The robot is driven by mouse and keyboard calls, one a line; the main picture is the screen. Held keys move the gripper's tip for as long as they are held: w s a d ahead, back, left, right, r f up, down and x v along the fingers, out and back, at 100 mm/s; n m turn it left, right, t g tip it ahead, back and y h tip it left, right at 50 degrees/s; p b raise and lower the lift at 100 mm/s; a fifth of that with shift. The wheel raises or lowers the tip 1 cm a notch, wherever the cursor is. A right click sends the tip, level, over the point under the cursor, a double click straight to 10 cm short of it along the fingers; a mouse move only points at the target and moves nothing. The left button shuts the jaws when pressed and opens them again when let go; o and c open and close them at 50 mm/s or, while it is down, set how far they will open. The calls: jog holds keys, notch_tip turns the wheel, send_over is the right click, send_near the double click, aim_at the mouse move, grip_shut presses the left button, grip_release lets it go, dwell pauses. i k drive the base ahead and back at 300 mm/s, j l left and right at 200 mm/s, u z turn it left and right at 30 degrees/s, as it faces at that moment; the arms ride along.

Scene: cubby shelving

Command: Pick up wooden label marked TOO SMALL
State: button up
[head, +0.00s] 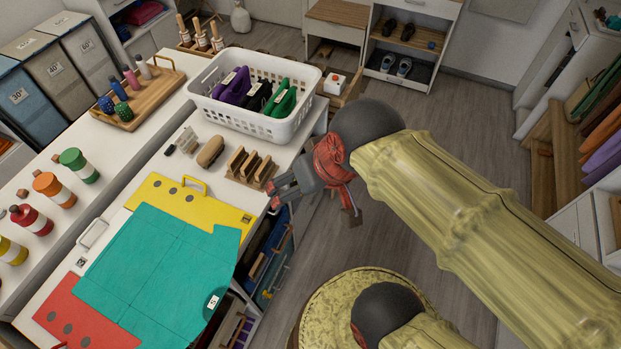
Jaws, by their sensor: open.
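Several small wooden pieces (246,160) stand upright in a wooden holder on the white counter, in the middle of the head view. No lettering on them can be read, so I cannot tell which one is marked TOO SMALL. My gripper (271,194) is open and seems empty. It is just to the right of and below the holder in the picture, by the counter's right edge, pointing left. I cannot tell its exact height or whether it touches anything.
A white basket (235,116) with purple, black and green items stands behind the holder. A brown rounded block (210,151) lies to its left. A teal sheet (165,268) and yellow sheet (205,212) cover the near counter. A wooden tray (160,92) holds bottles. Floor (440,120) is open rightward.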

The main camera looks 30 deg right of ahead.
aim_at(238, 157)
jog(key=i+l, duration=0.1)
jog(key=l, duration=0.5)
jog(key=i+l+u, duration=0.1)
jog(key=l, duration=0.5)
jog(key=i+l, duration=0.1)
jog(key=l, duration=0.5)
